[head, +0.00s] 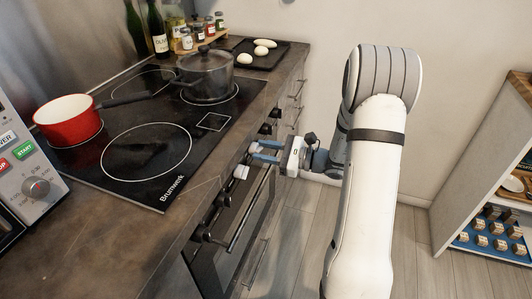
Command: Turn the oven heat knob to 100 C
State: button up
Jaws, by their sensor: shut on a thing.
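The oven (222,255) is built into the counter front below the black cooktop, with a long bar handle (252,208). Dark knobs sit along its upper front: some at the near end (208,222) and some at the far end (266,128). My gripper (256,152) reaches in from the right at the middle of this row, its fingers against the panel. It is shut on a knob there, which the fingers mostly hide. The knob's pointer and any temperature marks cannot be read from this view.
On the cooktop (150,148) stand a red pan (68,122) and a lidded pot (206,80). A microwave (30,185) is at the left edge. A shelf unit (480,150) stands at the right. The floor between is clear.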

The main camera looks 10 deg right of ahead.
jog(key=o, duration=1)
jog(key=shift+c, duration=0.2)
jog(key=v, duration=0.7)
jog(key=shift+s+d+p, duration=0.2)
jog(key=shift+d+p, duration=0.1)
jog(key=shift+p, duration=0.15)
